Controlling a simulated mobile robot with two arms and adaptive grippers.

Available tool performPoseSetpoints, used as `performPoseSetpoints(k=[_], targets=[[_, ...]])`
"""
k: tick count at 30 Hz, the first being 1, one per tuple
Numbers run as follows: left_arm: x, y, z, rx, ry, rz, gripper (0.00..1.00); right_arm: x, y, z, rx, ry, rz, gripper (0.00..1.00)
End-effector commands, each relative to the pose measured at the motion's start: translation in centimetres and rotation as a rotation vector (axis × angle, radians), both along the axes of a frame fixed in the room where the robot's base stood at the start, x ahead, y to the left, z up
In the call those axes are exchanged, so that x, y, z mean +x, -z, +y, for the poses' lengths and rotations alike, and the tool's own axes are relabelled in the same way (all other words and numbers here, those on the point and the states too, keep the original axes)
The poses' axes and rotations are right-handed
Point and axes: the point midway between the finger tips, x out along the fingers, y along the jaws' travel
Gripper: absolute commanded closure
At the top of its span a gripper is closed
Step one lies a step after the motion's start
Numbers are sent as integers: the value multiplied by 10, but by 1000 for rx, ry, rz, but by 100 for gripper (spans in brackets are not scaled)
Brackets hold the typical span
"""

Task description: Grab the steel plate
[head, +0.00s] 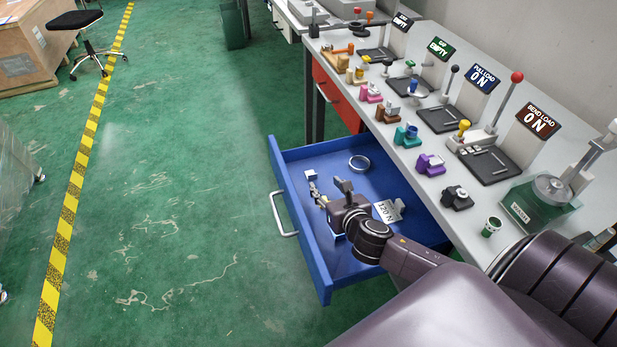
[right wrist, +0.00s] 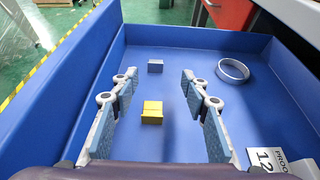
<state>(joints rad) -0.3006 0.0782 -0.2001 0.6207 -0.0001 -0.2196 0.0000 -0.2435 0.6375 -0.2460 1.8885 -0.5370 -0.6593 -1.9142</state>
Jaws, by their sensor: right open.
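A small grey metal block (right wrist: 155,66), which looks like the steel plate, lies on the floor of the open blue drawer (right wrist: 50,95). It also shows in the head view (head: 311,174). My right gripper (right wrist: 159,80) is open and empty over the drawer, its fingers apart and pointing toward the grey block, which lies just beyond the fingertips. A yellow block (right wrist: 152,112) lies between the fingers in the right wrist view, not gripped. In the head view the right gripper (head: 328,189) partly hides the drawer floor. My left gripper is not in view.
A metal ring (head: 359,162) and a white printed card (head: 387,210) lie in the drawer. The drawer walls surround the gripper. The grey bench (head: 395,155) above holds several coloured fixtures, levers and signs. The green floor (head: 180,200) left of the drawer is clear.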

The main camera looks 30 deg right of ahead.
Motion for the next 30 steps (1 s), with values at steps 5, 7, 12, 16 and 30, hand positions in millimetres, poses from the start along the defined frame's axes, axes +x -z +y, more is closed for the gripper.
performPoseSetpoints(k=[5,7,12,16,30], targets=[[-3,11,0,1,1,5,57,3,11,-1,-1,0,-1,58],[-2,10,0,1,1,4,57,8,12,-2,-2,1,-2,58],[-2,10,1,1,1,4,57,24,19,-5,1,2,-1,58],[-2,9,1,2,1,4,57,36,24,-5,2,2,-1,58],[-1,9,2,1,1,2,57,71,42,-9,0,0,0,58]])
